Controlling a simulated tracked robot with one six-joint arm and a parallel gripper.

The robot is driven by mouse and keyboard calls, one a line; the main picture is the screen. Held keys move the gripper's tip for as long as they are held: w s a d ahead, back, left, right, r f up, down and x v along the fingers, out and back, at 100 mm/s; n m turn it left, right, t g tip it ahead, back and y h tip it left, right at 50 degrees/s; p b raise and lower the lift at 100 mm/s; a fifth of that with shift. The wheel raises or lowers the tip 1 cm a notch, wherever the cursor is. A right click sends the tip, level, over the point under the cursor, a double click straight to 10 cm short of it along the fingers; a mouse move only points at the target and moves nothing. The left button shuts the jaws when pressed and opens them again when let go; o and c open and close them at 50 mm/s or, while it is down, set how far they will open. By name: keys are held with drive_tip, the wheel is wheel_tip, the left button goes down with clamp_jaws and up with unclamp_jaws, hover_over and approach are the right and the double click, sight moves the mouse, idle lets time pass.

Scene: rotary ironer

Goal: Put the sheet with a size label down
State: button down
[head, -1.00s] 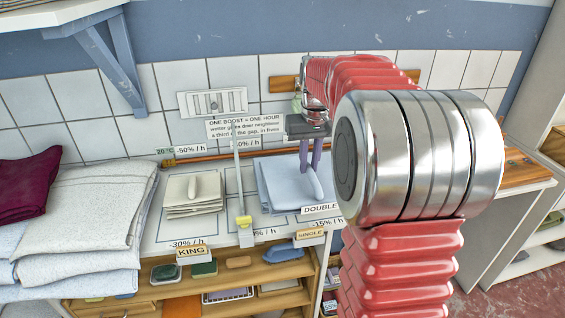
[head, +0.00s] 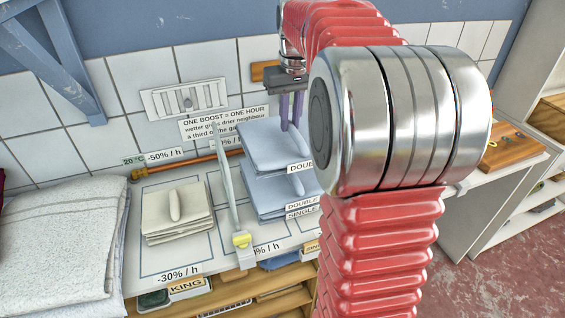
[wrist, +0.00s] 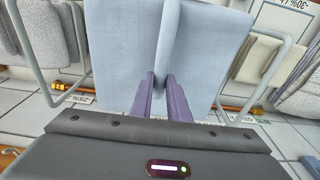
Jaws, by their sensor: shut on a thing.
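My gripper (head: 292,112) has purple fingers shut on the raised ridge of a folded pale blue sheet (head: 268,148). A white label on its front edge reads "DOUB", and my arm hides the rest. In the wrist view the fingers (wrist: 160,98) pinch the ridge and the held sheet (wrist: 120,50) fills the middle. The sheet hangs roughly level above another folded blue sheet (head: 272,192) on the counter, which has its own ridge. Labels reading "DOUBLE" and "SINGLE" show at that lower pile's front edge. My arm hides the right side of both.
A cream folded pile (head: 165,222) lies in the left marked bay of the counter (head: 150,262). A copper pipe (head: 195,163) runs behind. A "KING" tag (head: 187,286) is on the shelf below.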

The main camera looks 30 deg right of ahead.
sight(289, 134)
drive_tip(key=shift+w+a+r, duration=0.1)
drive_tip(key=shift+w, duration=0.2)
drive_tip(key=shift+f, duration=2.5)
drive_tip(key=shift+f, duration=2.3)
drive_tip(key=shift+f, duration=0.2)
drive_tip(key=c, duration=1.7)
unclamp_jaws()
drive_tip(key=shift+s, duration=0.1)
